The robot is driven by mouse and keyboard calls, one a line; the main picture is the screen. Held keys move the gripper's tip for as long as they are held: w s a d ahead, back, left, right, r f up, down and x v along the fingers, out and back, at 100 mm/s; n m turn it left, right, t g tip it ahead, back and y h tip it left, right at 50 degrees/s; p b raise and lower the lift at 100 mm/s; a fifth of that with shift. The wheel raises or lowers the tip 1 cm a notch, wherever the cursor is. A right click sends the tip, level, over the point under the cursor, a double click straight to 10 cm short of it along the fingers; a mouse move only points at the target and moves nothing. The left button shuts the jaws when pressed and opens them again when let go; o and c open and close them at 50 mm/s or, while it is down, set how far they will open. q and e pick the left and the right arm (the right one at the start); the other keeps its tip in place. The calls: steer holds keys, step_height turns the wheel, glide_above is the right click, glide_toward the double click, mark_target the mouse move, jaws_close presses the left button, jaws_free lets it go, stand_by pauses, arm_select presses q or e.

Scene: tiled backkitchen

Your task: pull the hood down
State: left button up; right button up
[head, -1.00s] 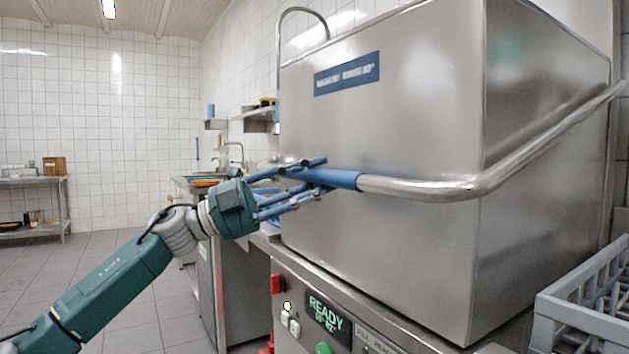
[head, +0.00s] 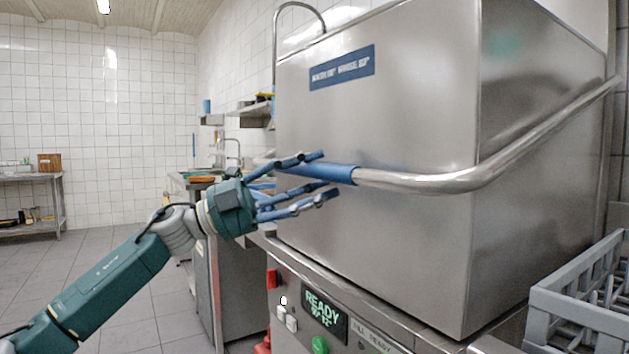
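The steel hood (head: 400,120) of the dishwasher is down, its lower edge close along the top of the machine's front. Its bar handle (head: 440,183) runs across the front and up along the right side, with a blue grip (head: 341,174) at the left. My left gripper (head: 319,178) is at this grip, its blue fingers spread open above and below it. Whether any finger still touches the grip I cannot tell. My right gripper is not in view.
The control panel below has a lit display (head: 325,313) reading READY and a green button (head: 320,345). A grey dish rack (head: 580,305) stands at the right. A counter with a sink and tap (head: 233,155) lies behind my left gripper. The floor at left is clear.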

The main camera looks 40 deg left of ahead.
arm_select(q)
steer(key=shift+a, duration=0.15)
steer(key=shift+s+a+f, duration=0.25)
steer(key=shift+s+a, duration=0.05)
steer(key=shift+a, duration=0.1)
steer(key=v, duration=0.6)
steer(key=shift+s, duration=0.2)
stand_by(0.8)
